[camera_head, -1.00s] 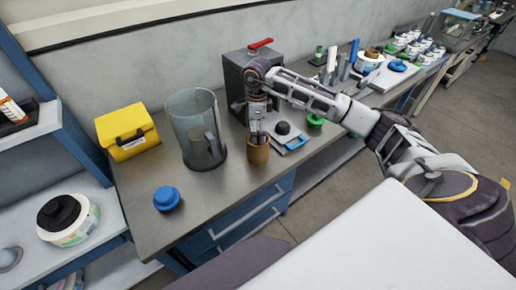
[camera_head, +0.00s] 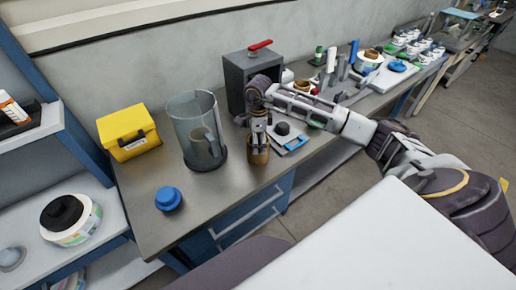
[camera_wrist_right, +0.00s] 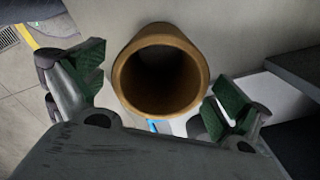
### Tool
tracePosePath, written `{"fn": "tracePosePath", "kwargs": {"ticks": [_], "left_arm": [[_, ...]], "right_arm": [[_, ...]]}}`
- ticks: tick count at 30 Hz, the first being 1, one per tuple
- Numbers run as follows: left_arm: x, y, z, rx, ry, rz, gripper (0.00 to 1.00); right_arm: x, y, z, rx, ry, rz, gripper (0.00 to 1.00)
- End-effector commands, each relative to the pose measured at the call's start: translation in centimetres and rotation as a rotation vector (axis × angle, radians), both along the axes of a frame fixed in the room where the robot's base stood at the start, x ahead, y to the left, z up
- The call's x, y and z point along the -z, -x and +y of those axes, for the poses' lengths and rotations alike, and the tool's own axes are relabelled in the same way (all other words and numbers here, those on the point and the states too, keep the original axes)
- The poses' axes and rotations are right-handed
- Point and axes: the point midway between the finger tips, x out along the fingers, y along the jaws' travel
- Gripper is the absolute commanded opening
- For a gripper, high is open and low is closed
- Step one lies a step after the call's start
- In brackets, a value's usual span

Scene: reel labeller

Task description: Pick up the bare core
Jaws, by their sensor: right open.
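The bare core is a brown hollow tube (camera_head: 258,157) standing upright near the front edge of the steel counter (camera_head: 225,205). It also shows in the right wrist view as a brown ring (camera_wrist_right: 128,85) with a dark hollow inside. My right gripper (camera_head: 259,140) is pointed down at the core, its fingers overlapping the core's upper part in the head view. In the right wrist view the gripper (camera_wrist_right: 155,95) is open, with one green-padded finger on each side of the core and a gap visible at both sides. My left gripper is not in view.
A clear cylinder (camera_head: 181,113) stands left of the core. A dark grey box with a red handle (camera_head: 260,45) is behind it. A blue knob (camera_head: 168,198) and a yellow case (camera_head: 128,130) are on the left. A small scale-like device (camera_head: 297,143) sits close on the right.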

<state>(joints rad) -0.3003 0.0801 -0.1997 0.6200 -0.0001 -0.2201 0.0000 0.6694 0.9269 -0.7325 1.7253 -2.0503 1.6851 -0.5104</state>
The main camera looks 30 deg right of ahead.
Motion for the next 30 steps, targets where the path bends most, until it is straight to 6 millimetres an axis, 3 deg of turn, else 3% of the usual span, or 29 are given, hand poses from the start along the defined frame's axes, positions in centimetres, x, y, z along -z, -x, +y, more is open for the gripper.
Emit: {"fn": "tracePosePath", "kwargs": {"ticks": [16, 26, 30], "left_arm": [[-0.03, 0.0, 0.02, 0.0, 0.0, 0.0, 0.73], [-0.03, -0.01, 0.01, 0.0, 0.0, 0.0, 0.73], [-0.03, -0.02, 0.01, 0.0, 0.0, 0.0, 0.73]], "right_arm": [[0.28, 0.0, -0.02, 0.0, 0.0, 0.0, 0.99], [0.28, 0.01, -0.03, 0.0, 0.001, 0.0, 0.56], [0.25, 0.0, -0.04, 0.0, 0.0, -0.001, 0.55]]}}
